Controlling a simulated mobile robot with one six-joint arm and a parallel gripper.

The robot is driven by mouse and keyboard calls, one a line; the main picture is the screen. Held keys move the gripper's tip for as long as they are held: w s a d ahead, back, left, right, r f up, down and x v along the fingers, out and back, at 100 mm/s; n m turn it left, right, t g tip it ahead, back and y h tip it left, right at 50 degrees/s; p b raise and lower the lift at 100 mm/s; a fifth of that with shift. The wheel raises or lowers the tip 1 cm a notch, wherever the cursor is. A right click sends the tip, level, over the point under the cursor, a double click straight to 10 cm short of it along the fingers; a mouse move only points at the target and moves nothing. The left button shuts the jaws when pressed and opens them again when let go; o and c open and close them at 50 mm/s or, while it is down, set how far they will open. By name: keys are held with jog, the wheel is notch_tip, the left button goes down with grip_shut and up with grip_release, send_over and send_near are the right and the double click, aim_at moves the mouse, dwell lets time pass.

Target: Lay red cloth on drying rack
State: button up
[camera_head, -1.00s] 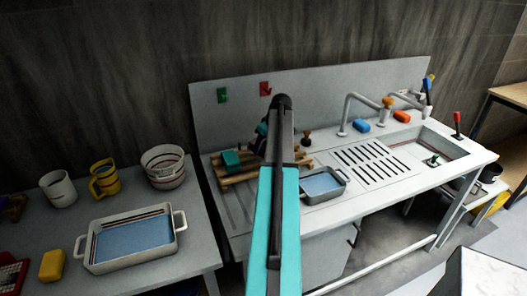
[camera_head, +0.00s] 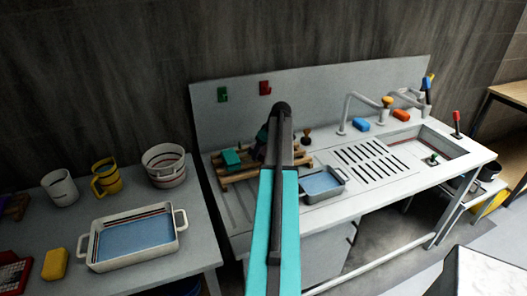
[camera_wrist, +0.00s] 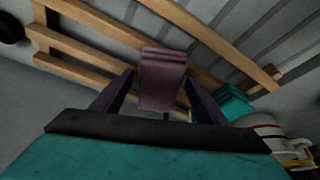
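The drying rack (camera_head: 240,177) is a wooden slatted frame on the left part of the sink counter. Its slats also show in the wrist view (camera_wrist: 85,62). A folded cloth (camera_wrist: 163,82), dull mauve-red in the shade, sits between the two fingers of my gripper (camera_wrist: 160,78), which appear shut on its sides. The cloth is over the slats; whether it touches them is unclear. A teal folded cloth (camera_head: 231,158) lies on the rack and shows right of my gripper in the wrist view (camera_wrist: 236,102). My arm hides most of the gripper and red cloth in the head view.
A small tray of water (camera_head: 322,183) stands right of the rack, near a ribbed drainer (camera_head: 373,163). Red (camera_head: 265,88) and green (camera_head: 222,94) markers are on the back panel. The left table holds a large tray (camera_head: 180,218), mugs, a pot (camera_head: 164,165) and a yellow sponge (camera_head: 55,264).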

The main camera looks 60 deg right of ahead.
jog(key=shift+s+r, duration=0.1)
jog(key=shift+r, duration=0.15)
jog(key=b+v, duration=0.3)
jog(key=v, duration=0.8)
jog(key=shift+r, duration=0.4)
jog(key=shift+s, duration=0.1)
dwell(0.8)
